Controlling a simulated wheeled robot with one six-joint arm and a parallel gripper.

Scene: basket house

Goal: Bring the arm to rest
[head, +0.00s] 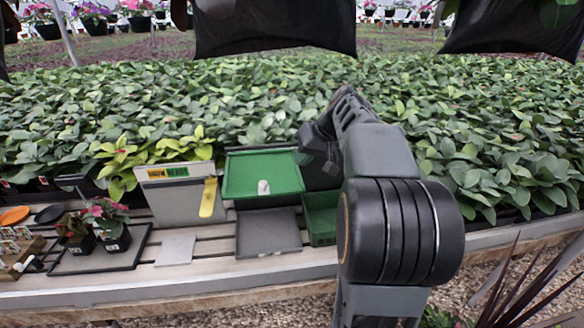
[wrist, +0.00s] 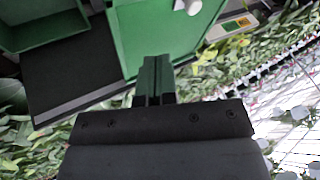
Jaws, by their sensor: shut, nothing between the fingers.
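My arm reaches out over the bench in the head view, with its dark end (head: 318,140) beside the right edge of the green tray (head: 240,182). In the wrist view my gripper (wrist: 153,66) is shut, its two fingers together with nothing between them. The green tray (wrist: 150,30) lies beyond the fingertips. I cannot tell the exact gap between fingertips and tray.
A small white object (head: 263,187) is in the green tray. A dark mat (head: 268,232), a green box (head: 320,222), a grey panel with a yellow tag (head: 170,195), a pale plate (head: 176,250) and potted flowers (head: 112,238) stand nearby. Leafy plants (head: 250,100) fill the area behind.

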